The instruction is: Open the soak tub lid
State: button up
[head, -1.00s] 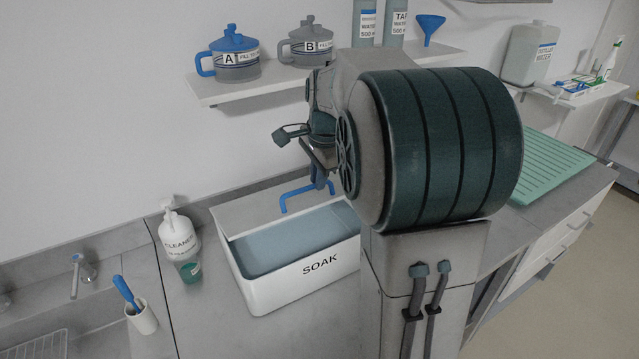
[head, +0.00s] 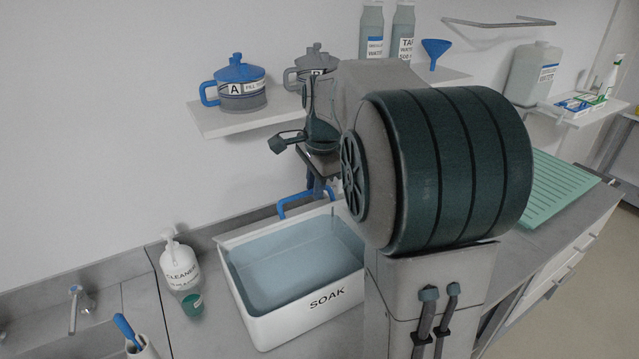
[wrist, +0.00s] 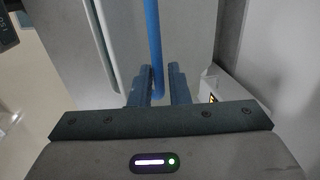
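The soak tub (head: 306,318) is a white open box marked SOAK on the counter, with blue-grey liquid inside. Its pale lid (head: 262,230) is raised along the back edge and shows as a thin strip in the head view, so the tub's mouth is uncovered. The lid's blue bar handle (head: 290,204) stands at the back; it also runs down the middle of the wrist view (wrist: 153,45). My gripper (head: 318,186) is at the handle's right part. In the wrist view its fingers (wrist: 159,88) close around the bar. My arm hides the tub's right end.
A cleaner bottle (head: 180,266) and a small green cup (head: 192,304) stand left of the tub. A shelf (head: 225,122) with lidded pots A (head: 242,90) and B hangs above. A sink tap (head: 75,305) is at left; a green draining mat (head: 560,180) lies right.

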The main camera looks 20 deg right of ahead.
jog(key=shift+o, duration=1.2)
jog(key=shift+w+a+f, duration=0.2)
jog(key=shift+w+f, duration=0.15)
jog(key=shift+w, duration=0.25)
jog(key=shift+s+d+r, duration=0.2)
jog(key=shift+s+d, duration=0.05)
jog(key=shift+s, duration=0.1)
jog(key=shift+r+p, duration=0.3)
jog(key=p+v, duration=0.2)
jog(key=v, duration=1.1)
jog(key=shift+r, duration=0.1)
